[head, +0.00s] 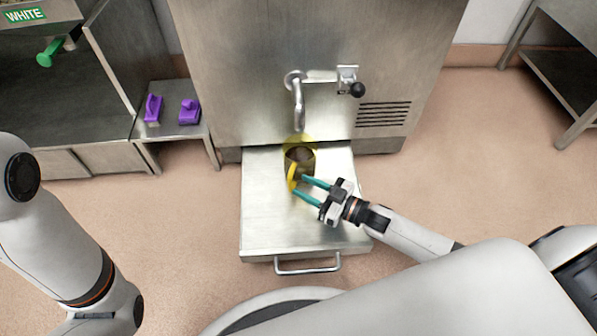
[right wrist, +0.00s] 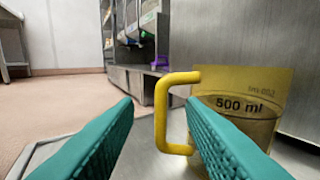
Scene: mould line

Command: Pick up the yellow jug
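The yellow jug (head: 299,150) stands on the steel drawer platform (head: 270,222), under the spout (head: 298,105). It is see-through, with something dark inside. In the right wrist view the jug (right wrist: 245,105) bears the print "500 ml", and its yellow handle (right wrist: 161,115) stands toward me. My right gripper (head: 304,188) is open with teal fingers, at the handle. In the right wrist view the handle shows between the two fingertips (right wrist: 160,112), with space beside it. Whether a finger touches it I cannot tell. My left arm shows at the left edge; its gripper is out of view.
The steel machine (head: 240,70) with its spout and black-knobbed lever (head: 355,88) rises right behind the jug. Two purple items (head: 153,108) lie on a low steel shelf at the left. The platform's front is bare, with a bar handle (head: 308,268).

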